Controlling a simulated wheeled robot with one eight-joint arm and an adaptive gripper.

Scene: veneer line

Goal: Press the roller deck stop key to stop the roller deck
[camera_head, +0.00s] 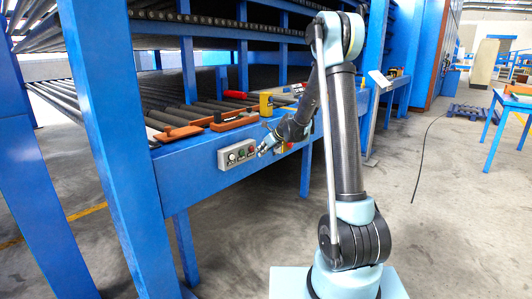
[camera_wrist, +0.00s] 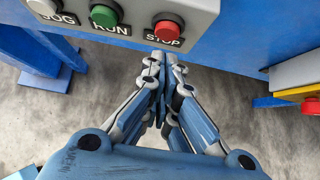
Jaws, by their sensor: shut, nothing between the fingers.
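The grey control box (camera_head: 237,154) is fixed to the front of the blue roller deck frame. In the wrist view the box (camera_wrist: 215,8) carries a white key marked JOG (camera_wrist: 44,6), a green key marked RUN (camera_wrist: 104,15) and the red stop key (camera_wrist: 168,30) marked STOP. My gripper (camera_wrist: 166,60) is shut and empty. Its fingertips appear just below the STOP label in the wrist view; whether they touch the box I cannot tell. In the head view my gripper (camera_head: 265,149) is beside the right end of the box.
A yellow box with another red button (camera_wrist: 310,106) is to the right of my gripper. Hand tools with orange handles (camera_head: 234,121) and a yellow container (camera_head: 266,104) lie on the deck edge above. Open concrete floor (camera_head: 440,190) extends on the right.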

